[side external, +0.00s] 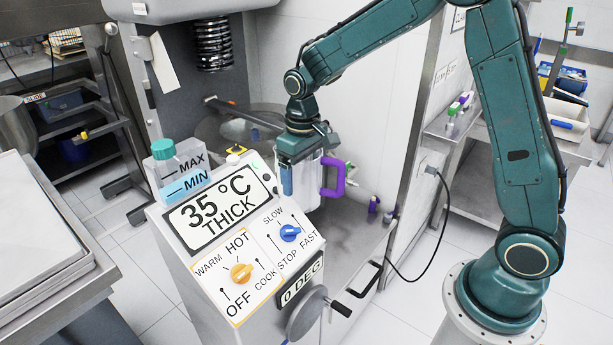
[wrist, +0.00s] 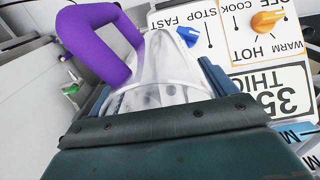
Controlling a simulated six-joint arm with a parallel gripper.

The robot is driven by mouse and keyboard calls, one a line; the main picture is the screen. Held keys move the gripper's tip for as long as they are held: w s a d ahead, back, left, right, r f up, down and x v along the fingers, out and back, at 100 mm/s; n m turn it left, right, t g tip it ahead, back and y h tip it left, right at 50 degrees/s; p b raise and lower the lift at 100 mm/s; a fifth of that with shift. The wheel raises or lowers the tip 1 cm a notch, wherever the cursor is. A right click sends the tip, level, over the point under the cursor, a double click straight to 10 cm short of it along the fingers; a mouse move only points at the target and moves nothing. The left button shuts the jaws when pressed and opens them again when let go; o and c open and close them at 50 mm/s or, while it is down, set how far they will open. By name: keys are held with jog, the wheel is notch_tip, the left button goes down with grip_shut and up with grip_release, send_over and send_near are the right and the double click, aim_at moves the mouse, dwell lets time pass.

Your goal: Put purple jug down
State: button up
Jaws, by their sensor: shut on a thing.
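The purple jug is a clear, see-through vessel (side external: 307,184) with a purple handle (side external: 335,178) on its right side. My gripper (side external: 300,172) is shut on the jug from above and holds it upright, behind the mixer's control panel. In the wrist view the clear jug body (wrist: 165,75) sits between my blue fingers, and its purple handle (wrist: 95,42) points to the upper left. Whether the jug's base touches the surface below cannot be told.
The control panel (side external: 225,208) with orange and blue knobs stands close in front of the jug. A grey metal surface (side external: 350,232) lies below and right, with small purple-capped items (side external: 373,205).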

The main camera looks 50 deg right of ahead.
jog(key=shift+d, duration=3.55)
jog(key=w+d+f+m, duration=0.1)
jog(key=d+f+m, duration=0.1)
jog(key=d+f, duration=0.65)
jog(key=d+f+m, duration=0.3)
jog(key=d+f, duration=0.3)
jog(key=f, duration=0.5)
notch_tip(320, 180, down, 16)
jog(key=shift+f, duration=0.15)
jog(key=shift+f, duration=1.8)
